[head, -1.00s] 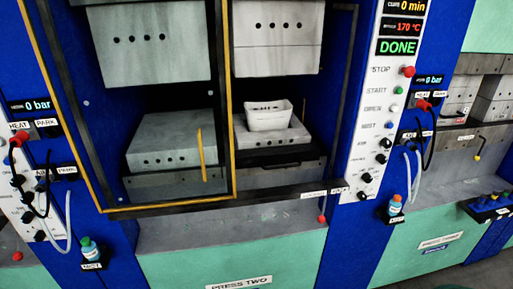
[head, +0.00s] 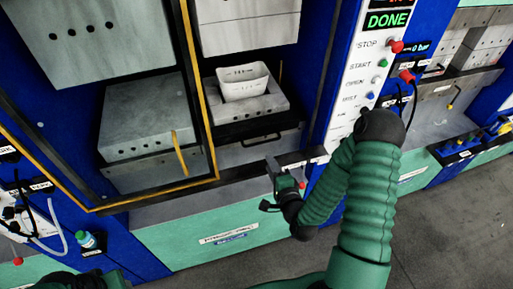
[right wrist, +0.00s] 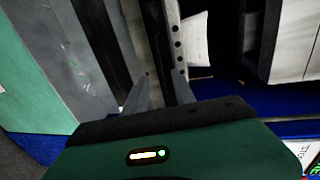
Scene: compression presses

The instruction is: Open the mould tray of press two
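Press two's mould tray (head: 243,129) is a dark tray under a grey lower mould block (head: 250,108), inside the open right half of the press. A dark handle (head: 262,139) is on its front. A white tapered piece (head: 243,83) sits on the block; a white piece also shows in the right wrist view (right wrist: 195,42). My right gripper (head: 277,176) is in front of the press, just below and right of the handle. Its fingers are apart in the right wrist view (right wrist: 161,90), with nothing seen held. My left gripper is not in view.
A yellow-edged door frame (head: 205,110) covers the press's left half. The control panel (head: 365,65) with a red stop button (head: 396,47) stands right of the opening. A dark sill (head: 235,172) runs below the tray. Open floor (head: 455,210) lies at right.

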